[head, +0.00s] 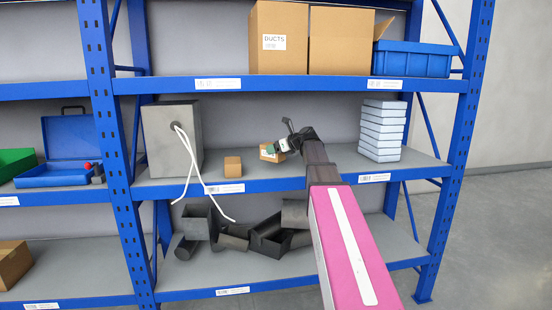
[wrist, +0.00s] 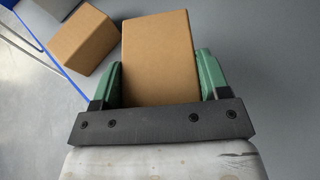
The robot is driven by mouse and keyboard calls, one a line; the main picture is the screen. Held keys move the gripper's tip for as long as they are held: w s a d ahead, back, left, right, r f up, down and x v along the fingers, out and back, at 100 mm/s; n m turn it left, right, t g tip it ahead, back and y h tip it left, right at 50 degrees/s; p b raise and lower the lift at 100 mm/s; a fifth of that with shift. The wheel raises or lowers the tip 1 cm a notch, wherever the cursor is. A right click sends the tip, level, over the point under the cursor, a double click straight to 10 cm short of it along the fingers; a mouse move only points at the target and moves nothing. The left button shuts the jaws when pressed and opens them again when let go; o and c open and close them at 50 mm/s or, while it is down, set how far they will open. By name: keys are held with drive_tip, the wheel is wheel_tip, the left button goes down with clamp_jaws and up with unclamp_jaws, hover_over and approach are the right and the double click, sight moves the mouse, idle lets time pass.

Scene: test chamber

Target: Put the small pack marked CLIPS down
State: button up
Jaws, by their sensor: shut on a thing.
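My gripper (head: 275,149) reaches over the middle shelf and is shut on a small brown cardboard pack (head: 268,156). A pale label shows on the pack in the head view, too small to read. In the wrist view the pack (wrist: 160,55) sits between the green fingers of my gripper (wrist: 158,75), which press on its two sides. I cannot tell whether the pack touches the shelf or is just above it. A second small brown box (head: 232,167) stands on the same shelf to the left, nearer the front; it also shows in the wrist view (wrist: 84,40).
The middle shelf (head: 300,172) has a grey box (head: 170,140) with white cords hanging at left and a stack of pale boxes (head: 382,130) at right. The shelf above holds cartons (head: 280,38) and a blue bin (head: 412,60). Dark open containers (head: 265,237) crowd the shelf below.

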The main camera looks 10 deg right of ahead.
sight(276, 157)
drive_tip(key=shift+d+f, duration=0.1)
drive_tip(key=shift+f, duration=2)
drive_tip(key=o, duration=1)
drive_tip(key=shift+f, duration=0.1)
drive_tip(key=v, duration=1.2)
